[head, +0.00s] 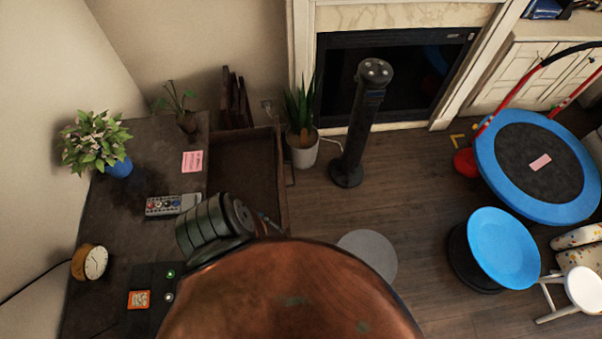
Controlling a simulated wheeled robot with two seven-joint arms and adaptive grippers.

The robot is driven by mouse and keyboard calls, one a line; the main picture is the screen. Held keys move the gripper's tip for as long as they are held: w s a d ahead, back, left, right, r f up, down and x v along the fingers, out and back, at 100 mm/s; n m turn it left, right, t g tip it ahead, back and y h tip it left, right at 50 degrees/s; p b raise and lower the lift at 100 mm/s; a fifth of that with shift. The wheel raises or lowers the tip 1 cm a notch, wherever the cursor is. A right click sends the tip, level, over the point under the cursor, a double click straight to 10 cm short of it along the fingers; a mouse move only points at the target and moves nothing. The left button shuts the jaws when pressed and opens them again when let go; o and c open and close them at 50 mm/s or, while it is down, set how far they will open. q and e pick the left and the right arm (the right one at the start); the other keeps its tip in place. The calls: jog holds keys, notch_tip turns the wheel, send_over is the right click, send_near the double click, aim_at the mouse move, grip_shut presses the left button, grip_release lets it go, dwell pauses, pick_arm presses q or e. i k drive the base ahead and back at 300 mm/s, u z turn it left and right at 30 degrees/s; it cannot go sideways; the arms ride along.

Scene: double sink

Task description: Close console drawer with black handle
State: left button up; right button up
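The console (135,210) is a dark brown wooden piece along the left wall. Its drawer (245,160) is pulled out to the right and stands open, with an empty dark interior as far as I can see. The thin drawer front (282,190) is at its right side. A thin dark shape at the outer face of that front looks like the black handle (291,176), seen edge-on. The near end of the drawer is hidden by a large copper-brown rounded shape and a grey ribbed part. I cannot make out either gripper's fingers.
On the console are a plant in a blue pot (118,167), a remote (172,205), a clock (92,262) and a pink note (192,161). Right of the drawer stand a potted plant (303,150) and a black tower (360,125).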

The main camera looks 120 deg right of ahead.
aim_at(242, 162)
jog(key=z, duration=1.45)
jog(key=k, duration=0.75)
jog(key=z, duration=1.75)
